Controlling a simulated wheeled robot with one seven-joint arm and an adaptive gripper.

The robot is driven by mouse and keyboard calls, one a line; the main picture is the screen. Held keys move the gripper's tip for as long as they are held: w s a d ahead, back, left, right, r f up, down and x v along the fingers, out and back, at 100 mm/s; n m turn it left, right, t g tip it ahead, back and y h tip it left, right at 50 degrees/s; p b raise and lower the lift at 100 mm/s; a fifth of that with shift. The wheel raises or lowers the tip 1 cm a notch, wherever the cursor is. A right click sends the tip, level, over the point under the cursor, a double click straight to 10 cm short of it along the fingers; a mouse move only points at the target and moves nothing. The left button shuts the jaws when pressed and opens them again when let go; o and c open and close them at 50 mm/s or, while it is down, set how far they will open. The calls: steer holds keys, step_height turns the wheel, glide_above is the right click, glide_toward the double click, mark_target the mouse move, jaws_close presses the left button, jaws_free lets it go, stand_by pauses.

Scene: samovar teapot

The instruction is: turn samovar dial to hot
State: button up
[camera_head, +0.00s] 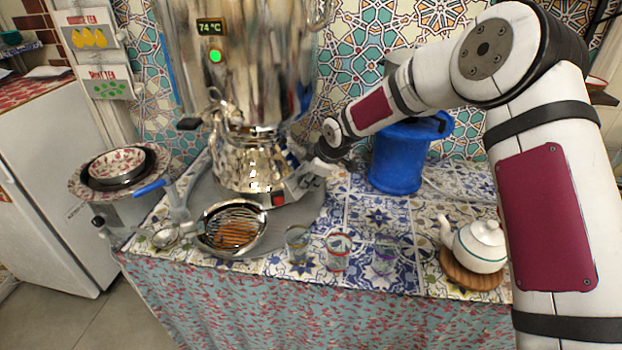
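The large shiny silver samovar (275,60) stands at the back of the tiled table, its top cut off by the frame. Its display (211,27) reads 74 °C, with a green light (215,57) lit below it. A spout with a tap sticks out at its lower left. At the right of its base is a small dark part with a red square (279,199); I cannot tell if this is the dial, and no dial marks are readable. My gripper (300,182) is beside the base's right side, close to this part. Whether it touches is unclear, and its fingers are too small to read.
A bowl with a grate (232,228) sits in front of the samovar. Several glasses (338,250) stand near the front edge. A white teapot (478,246) rests on a wooden board at right. A blue bucket (397,158) stands behind my gripper. Tiles between bucket and teapot are clear.

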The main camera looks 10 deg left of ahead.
steer(key=shift+w+a+f, duration=0.25)
steer(key=shift+w+f, duration=0.05)
steer(key=shift+f, duration=0.3)
jaws_close()
steer(key=shift+w+d+m+g+b, duration=0.15)
steer(key=shift+m+g+b, duration=0.35)
steer(key=shift+m+b, duration=0.4)
steer(key=m+g+b, duration=0.1)
steer(key=m+b, duration=0.1)
steer(key=shift+w+m+y, duration=0.1)
steer(key=shift+m+y, duration=0.3)
steer(key=m+g+b, duration=0.1)
steer(key=m, duration=0.1)
steer(key=m+g+y+b, duration=0.1)
steer(key=m, duration=0.1)
steer(key=shift+m+g+y, duration=0.3)
steer(key=shift+m, duration=0.1)
steer(key=shift+d, duration=0.1)
